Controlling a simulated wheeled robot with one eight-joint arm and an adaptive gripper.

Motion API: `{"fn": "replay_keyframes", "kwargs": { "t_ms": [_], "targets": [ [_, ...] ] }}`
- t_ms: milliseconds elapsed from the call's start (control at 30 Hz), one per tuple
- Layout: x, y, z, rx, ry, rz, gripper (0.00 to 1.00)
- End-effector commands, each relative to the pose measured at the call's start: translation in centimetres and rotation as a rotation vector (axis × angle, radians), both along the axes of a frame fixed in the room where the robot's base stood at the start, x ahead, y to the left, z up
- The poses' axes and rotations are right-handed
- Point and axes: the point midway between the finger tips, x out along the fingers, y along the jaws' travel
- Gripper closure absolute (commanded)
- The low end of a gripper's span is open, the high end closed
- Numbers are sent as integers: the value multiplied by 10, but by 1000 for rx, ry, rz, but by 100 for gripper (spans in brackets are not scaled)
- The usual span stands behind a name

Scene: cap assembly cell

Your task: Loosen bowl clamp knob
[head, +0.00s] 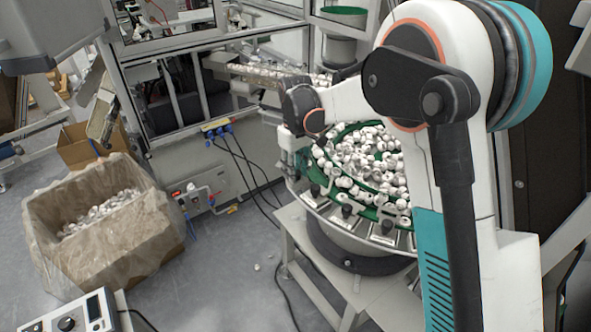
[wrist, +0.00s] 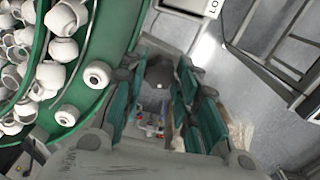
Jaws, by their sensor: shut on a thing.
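The vibratory bowl (head: 335,222) has a green inside and is full of white caps; its green track also shows in the wrist view (wrist: 108,40). My gripper (head: 294,158) is at the bowl's left rim, pointing down. In the wrist view its teal-padded fingers (wrist: 162,92) stand on either side of a dark clamp knob (wrist: 160,70) beside the bowl's outer wall, and are shut on it. The head view hides this knob behind my gripper. Other black clamp knobs (head: 347,211) sit along the bowl's front rim.
The bowl stands on a light metal table (head: 310,262). A lined carton of caps (head: 105,240) is on the floor at left. A feed rail with caps (head: 262,74) runs behind the bowl. Cables (head: 245,160) hang left of the table. A control box (head: 75,318) is at bottom left.

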Motion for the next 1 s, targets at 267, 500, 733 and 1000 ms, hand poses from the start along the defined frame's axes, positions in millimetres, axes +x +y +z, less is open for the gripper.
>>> {"fn": "replay_keyframes", "kwargs": {
  "t_ms": [267, 500, 733, 1000],
  "targets": [
    [0, 0, 0, 0, 0, 50, 96],
    [0, 0, 0, 0, 0, 53, 96],
    [0, 0, 0, 0, 0, 52, 54],
    [0, 0, 0, 0, 0, 52, 51]
  ]
}}
